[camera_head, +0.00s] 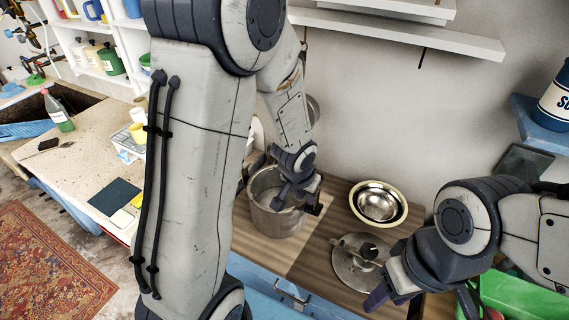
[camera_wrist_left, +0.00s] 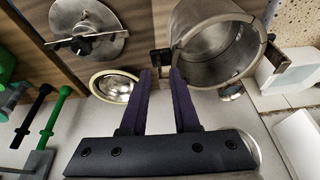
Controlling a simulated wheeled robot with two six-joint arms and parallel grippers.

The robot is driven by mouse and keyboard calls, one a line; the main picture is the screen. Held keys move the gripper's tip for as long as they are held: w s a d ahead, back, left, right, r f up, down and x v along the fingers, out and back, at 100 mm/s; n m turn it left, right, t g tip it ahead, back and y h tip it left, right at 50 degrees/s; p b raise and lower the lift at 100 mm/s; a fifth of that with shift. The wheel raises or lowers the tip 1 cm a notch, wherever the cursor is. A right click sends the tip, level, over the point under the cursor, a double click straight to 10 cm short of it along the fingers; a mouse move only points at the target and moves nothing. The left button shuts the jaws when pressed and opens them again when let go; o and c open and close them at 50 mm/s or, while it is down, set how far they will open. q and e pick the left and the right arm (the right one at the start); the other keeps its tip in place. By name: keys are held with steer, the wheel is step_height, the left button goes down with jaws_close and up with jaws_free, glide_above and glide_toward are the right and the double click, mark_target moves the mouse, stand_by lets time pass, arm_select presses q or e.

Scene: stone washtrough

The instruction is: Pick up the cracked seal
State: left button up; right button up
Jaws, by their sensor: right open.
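A pale cream ring (camera_head: 402,216) runs around the rim of the steel bowl (camera_head: 378,203); it may be the cracked seal, but no crack is visible. It also shows in the left wrist view (camera_wrist_left: 94,92). My left gripper (camera_head: 312,196) is at the right side of the steel pot (camera_head: 268,220).
The pot, lid and bowl stand on a wooden top (camera_head: 325,235) above a blue drawer (camera_head: 262,283). A green container (camera_head: 520,295) is at the lower right, under my right arm. White shelves (camera_head: 400,30) hang on the wall above. My left arm hides part of the left worktop.

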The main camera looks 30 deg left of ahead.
arm_select(q)
steer(key=w+a, duration=0.2)
steer(key=a, duration=0.1)
steer(key=n+b, duration=0.1)
steer(key=b, duration=0.1)
glide_toward(303, 201)
step_height(303, 201, down, 2)
steer(key=shift+w+p+x, duration=0.15)
steer(key=shift+p+x, duration=0.2)
steer(key=shift+x, duration=1)
steer(key=shift+w+p+x, duration=0.15)
steer(key=shift+p+x, duration=0.2)
steer(key=shift+x, duration=1)
steer(key=shift+r, duration=0.1)
arm_select(e)
steer(key=shift+d+r, duration=0.1)
steer(key=shift+r, duration=0.2)
arm_select(q)
steer(key=shift+t, duration=0.3)
jaws_close()
